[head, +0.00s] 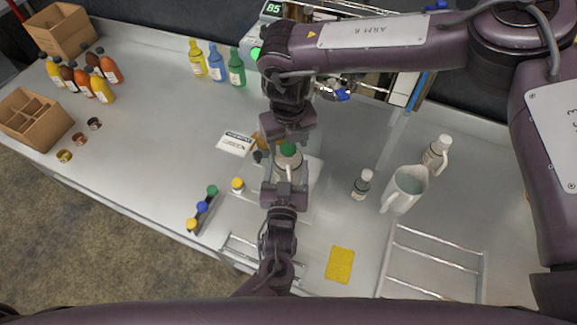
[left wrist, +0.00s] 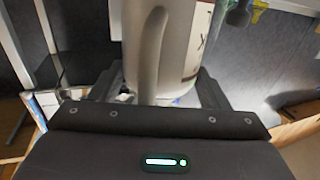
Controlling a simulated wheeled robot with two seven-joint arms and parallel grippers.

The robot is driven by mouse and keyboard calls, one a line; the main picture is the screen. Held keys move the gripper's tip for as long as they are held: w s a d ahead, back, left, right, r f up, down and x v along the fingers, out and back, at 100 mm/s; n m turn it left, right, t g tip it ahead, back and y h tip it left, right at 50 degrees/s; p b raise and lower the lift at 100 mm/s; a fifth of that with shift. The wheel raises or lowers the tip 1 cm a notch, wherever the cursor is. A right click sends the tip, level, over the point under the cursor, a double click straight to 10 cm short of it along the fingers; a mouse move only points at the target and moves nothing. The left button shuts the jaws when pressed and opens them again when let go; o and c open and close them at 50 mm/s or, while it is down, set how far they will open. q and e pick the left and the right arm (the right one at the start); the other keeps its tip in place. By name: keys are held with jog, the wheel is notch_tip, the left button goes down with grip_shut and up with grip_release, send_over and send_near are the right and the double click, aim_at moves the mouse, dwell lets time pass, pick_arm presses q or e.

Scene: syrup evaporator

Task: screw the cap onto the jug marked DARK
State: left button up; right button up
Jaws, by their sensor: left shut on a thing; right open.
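A pale jug (head: 289,162) with a handle stands upright at the middle of the table. My left gripper (head: 286,186) is shut on it from the near side. In the left wrist view the jug (left wrist: 160,50) fills the space between the fingers, its handle toward the camera; only part of its label shows, so I cannot read the whole word. A green cap (head: 288,149) is at the jug's mouth; I cannot tell whether it is threaded on. My right gripper (head: 288,131) is open, pointing down just above and behind the cap, with a finger to each side.
A yellow cap (head: 237,184) and a row of coloured caps (head: 202,207) lie left of the jug. A yellow sponge (head: 341,265) lies in front.

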notch_tip(320, 180, up, 12)
jog(key=shift+s+f, duration=0.2)
jog(key=shift+s, duration=0.15)
pick_arm(q)
jog(key=o, duration=1.9)
jog(key=shift+o, duration=0.2)
jog(key=shift+s, duration=0.15)
jog(key=shift+s+f, duration=0.15)
jog(key=shift+s, duration=0.2)
jog(key=s+b, duration=0.1)
jog(key=s, duration=0.5)
jog(key=shift+s+a, duration=0.35)
jog(key=shift+s, duration=0.05)
pick_arm(e)
jog(key=shift+f, duration=0.75)
